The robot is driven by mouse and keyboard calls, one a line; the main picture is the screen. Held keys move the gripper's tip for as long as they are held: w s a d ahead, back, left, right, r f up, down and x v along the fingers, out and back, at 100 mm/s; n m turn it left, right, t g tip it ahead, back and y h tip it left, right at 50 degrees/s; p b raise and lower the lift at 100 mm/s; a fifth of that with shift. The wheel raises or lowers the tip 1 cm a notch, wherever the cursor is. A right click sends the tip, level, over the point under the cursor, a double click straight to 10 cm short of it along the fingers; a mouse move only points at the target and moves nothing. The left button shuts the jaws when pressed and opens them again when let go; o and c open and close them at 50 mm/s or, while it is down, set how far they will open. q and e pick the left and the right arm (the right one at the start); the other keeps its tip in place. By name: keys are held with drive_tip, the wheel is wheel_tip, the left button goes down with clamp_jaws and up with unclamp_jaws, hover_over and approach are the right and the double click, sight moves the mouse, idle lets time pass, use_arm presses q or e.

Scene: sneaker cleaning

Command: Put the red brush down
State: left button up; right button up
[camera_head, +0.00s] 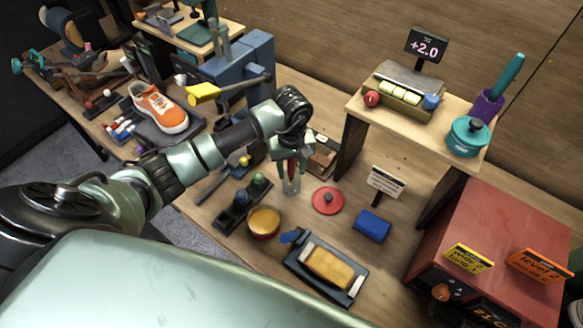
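My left gripper (291,168) points down over the middle of the table. A narrow red piece, which looks like the red brush (292,171), shows between its fingers, which appear closed around it. A small clear cup (291,186) is right below the fingers, and the lower end of the brush is at or in it; I cannot tell which. Most of the brush is hidden by the gripper. My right gripper is not in view.
A red lid (327,201), a yellow-topped round tin (263,222), a black holder (240,205), a blue block (372,225) and a tray with a yellow sponge (327,267) surround the cup. A raised wooden shelf (455,138) and a red machine (490,235) stand to the right.

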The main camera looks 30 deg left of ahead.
use_arm(q)
drive_tip(key=shift+r, duration=0.2)
wheel_tip(320, 180, up, 10)
drive_tip(key=p, duration=0.4)
drive_tip(key=shift+r+p, duration=0.25)
drive_tip(key=shift+p, duration=0.15)
drive_tip(key=shift+r, duration=0.8)
drive_tip(key=shift+s, duration=0.1)
